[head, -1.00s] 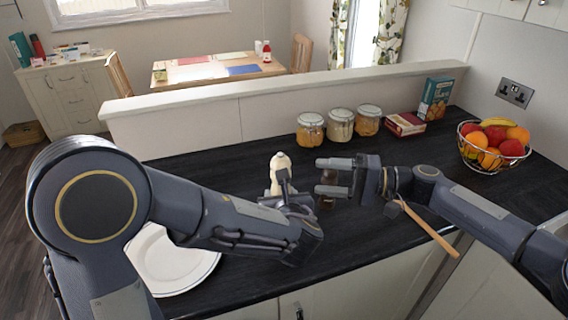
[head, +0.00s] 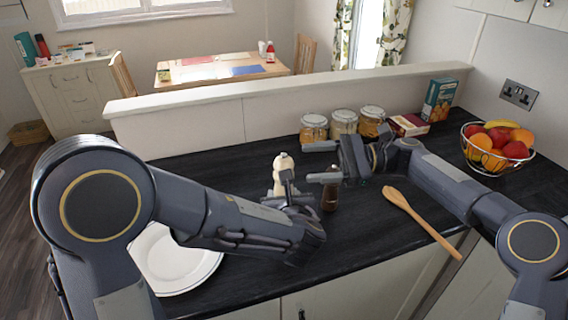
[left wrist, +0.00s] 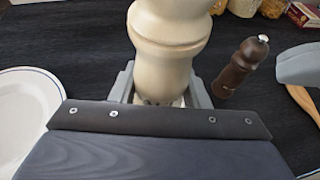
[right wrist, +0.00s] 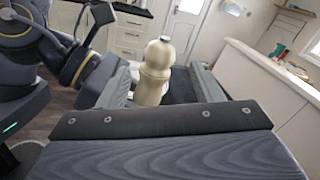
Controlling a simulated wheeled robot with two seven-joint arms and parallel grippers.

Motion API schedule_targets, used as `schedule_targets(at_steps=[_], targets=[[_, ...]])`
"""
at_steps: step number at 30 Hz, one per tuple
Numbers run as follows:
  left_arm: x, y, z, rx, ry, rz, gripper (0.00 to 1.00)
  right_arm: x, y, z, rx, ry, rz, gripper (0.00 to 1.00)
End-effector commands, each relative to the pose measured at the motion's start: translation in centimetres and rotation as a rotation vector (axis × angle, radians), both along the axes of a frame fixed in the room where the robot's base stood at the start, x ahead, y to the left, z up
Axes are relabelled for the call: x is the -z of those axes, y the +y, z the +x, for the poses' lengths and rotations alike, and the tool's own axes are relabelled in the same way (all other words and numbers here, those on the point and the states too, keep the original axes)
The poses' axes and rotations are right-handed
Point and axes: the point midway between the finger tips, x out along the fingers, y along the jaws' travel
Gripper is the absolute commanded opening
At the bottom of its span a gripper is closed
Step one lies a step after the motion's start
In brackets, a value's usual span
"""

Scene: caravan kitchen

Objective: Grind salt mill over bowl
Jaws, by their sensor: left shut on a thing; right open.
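The cream salt mill (head: 283,165) is upright in my left gripper (head: 287,188). In the left wrist view the mill (left wrist: 168,45) stands between the two fingers, which are shut on its lower part; its base is partly hidden. My right gripper (head: 322,162) is open and empty, to the right of the mill, fingers pointing towards it. In the right wrist view the mill (right wrist: 154,75) shows between the open fingers, apparently beyond them. The shallow white bowl (head: 180,264), plate-like, is on the counter below my left arm, partly covered; it also shows in the left wrist view (left wrist: 28,108).
A dark brown mill (head: 330,197) stands just right of the salt mill. A wooden spoon (head: 422,222) lies at the right front. Several jars (head: 343,122), boxes (head: 439,98) and a fruit basket (head: 497,150) line the back and right. The front middle counter is clear.

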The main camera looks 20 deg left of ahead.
Motion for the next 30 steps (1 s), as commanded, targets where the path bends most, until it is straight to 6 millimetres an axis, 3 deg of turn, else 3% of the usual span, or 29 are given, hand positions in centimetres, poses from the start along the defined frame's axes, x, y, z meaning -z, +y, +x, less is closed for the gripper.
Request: schedule_targets(at_steps=[3,10,23,30], targets=[[-0.1,0.0,0.0,0.000,-0.001,0.000,0.20,0.0,2.4,-1.0,-0.004,0.000,0.000,0.60],[-0.1,0.0,0.0,0.000,-0.001,0.000,0.20,0.0,5.7,-2.2,0.000,-0.001,0.000,0.60],[-0.1,0.0,0.0,0.000,-0.001,0.000,0.20,0.0,6.9,-2.6,0.002,-0.001,0.000,0.60],[-0.1,0.0,0.0,0.000,-0.001,0.000,0.20,0.0,6.9,-2.6,0.001,-0.001,0.000,0.32]])
